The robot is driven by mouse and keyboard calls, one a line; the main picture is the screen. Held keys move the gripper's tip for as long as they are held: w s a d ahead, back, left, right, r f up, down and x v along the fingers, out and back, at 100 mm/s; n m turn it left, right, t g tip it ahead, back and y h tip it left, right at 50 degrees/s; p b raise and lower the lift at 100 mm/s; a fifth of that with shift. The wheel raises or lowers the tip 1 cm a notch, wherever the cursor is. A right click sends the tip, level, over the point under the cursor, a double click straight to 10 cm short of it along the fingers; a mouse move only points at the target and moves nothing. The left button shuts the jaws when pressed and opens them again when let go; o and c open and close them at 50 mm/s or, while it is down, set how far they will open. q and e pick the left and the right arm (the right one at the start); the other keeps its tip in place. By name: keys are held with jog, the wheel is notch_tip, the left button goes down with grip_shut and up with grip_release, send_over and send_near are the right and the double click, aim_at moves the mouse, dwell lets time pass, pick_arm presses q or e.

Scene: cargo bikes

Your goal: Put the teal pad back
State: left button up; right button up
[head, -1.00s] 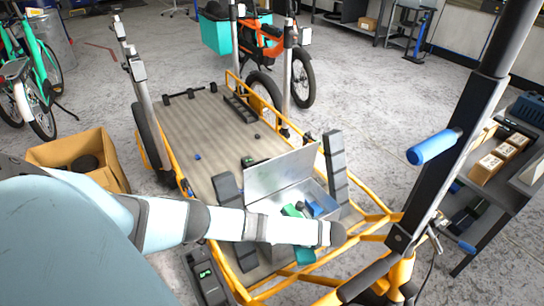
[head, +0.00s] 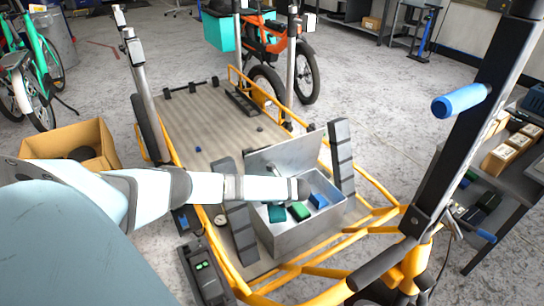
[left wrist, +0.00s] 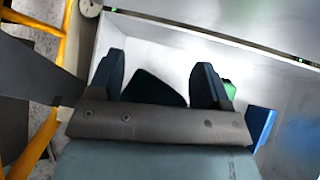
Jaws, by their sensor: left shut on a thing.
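The teal pad (head: 277,214) shows just under my left arm, within the outline of the open grey metal box (head: 290,240). In the left wrist view the pad (left wrist: 154,89) is a dark teal shape between the two dark blue fingers of my left gripper (left wrist: 160,82), which is shut on it. In the head view my forearm hides this gripper. I cannot tell whether the pad touches the box floor. A green block (head: 299,211) and a blue block (head: 318,201) lie in the box to the right of the pad. My right gripper is not in view.
The box stands on the cargo bike's wooden deck (head: 200,125), inside a yellow frame, its lid (head: 285,152) raised at the back. Dark ribbed posts (head: 341,158) flank it. A cardboard box (head: 95,135) is at left; a grey shelf (head: 505,180) is at right.

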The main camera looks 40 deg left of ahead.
pick_arm(q)
notch_tip(320, 180, down, 2)
jog(key=shift+f+b, duration=0.2)
jog(key=shift+b, duration=0.2)
notch_tip(320, 180, down, 4)
jog(key=shift+f+b, duration=0.15)
jog(key=shift+b, duration=1.1)
jog(key=shift+a+f+b, duration=0.15)
jog(key=shift+f+b, duration=0.05)
jog(key=shift+b, duration=0.15)
jog(key=shift+r, duration=0.25)
jog(key=o, duration=1)
jog(key=shift+c, duration=0.2)
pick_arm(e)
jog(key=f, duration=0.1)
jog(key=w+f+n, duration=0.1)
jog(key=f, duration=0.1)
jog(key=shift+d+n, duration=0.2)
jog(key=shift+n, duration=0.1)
